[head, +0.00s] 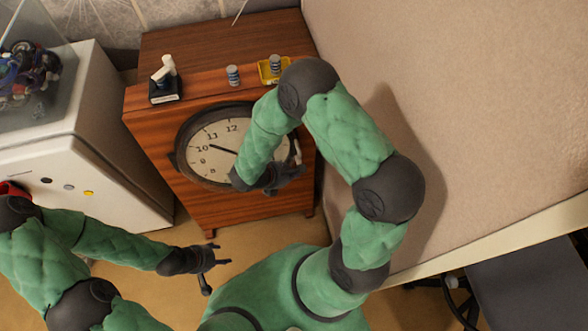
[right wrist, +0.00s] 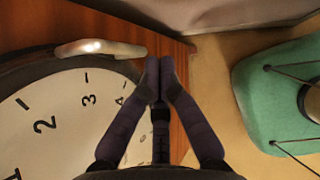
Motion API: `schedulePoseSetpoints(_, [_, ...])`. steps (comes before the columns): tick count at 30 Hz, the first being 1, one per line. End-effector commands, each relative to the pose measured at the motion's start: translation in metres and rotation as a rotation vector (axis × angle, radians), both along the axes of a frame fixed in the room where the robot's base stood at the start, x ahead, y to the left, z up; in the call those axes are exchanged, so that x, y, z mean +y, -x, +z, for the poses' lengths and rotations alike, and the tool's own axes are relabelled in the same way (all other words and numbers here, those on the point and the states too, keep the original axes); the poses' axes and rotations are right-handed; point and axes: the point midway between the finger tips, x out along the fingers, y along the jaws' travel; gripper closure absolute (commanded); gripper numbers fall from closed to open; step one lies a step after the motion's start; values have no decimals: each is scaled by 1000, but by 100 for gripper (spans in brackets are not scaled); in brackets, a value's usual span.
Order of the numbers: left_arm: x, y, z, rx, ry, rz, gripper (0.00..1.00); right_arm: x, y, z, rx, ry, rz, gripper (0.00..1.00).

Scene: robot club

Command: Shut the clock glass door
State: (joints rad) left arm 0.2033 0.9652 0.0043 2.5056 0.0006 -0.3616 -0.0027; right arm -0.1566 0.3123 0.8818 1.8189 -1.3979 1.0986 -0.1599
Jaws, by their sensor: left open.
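The clock (head: 208,160) has a round white dial in a dark ring on the front of a wooden cabinet. My right arm hides the dial's lower right part. A pale metal handle (right wrist: 100,48) lies at the dark rim (right wrist: 40,68) in the right wrist view; it also shows at the clock's right side in the head view (head: 297,152). I cannot tell whether the glass door stands ajar. My right gripper (right wrist: 160,72) is shut and empty, fingertips together, beside the handle in front of the cabinet; contact is unclear. My left gripper (head: 216,268) is open and empty, low in front of the cabinet.
On the wooden cabinet (head: 205,40) stand a small white-and-black object (head: 165,80), a small striped can (head: 233,75) and a yellow tray (head: 268,72) with another can. A white cabinet (head: 110,130) stands left. A beige wall panel (head: 450,90) bounds the right.

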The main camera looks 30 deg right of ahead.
Motion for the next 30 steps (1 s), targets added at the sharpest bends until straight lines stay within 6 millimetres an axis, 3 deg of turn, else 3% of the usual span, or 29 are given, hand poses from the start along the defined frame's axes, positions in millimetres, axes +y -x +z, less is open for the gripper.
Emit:
schedulePoseSetpoints(1, [1, -3, 10, -6, -1, 1, 44, 1, 3, 14, -6, 0, 1, 100])
schedulePoseSetpoints(13, [0, -3, 38, -6, -1, 1, 44, 8, 43, 64, -5, 0, 2, 100])
schedulePoseSetpoints(25, [0, -3, 41, -6, -1, 1, 44, 9, 52, 71, -4, 0, 0, 100])
schedulePoseSetpoints(30, [1, -3, 42, -6, -1, 1, 44, 13, 64, 61, 28, -49, -52, 100])
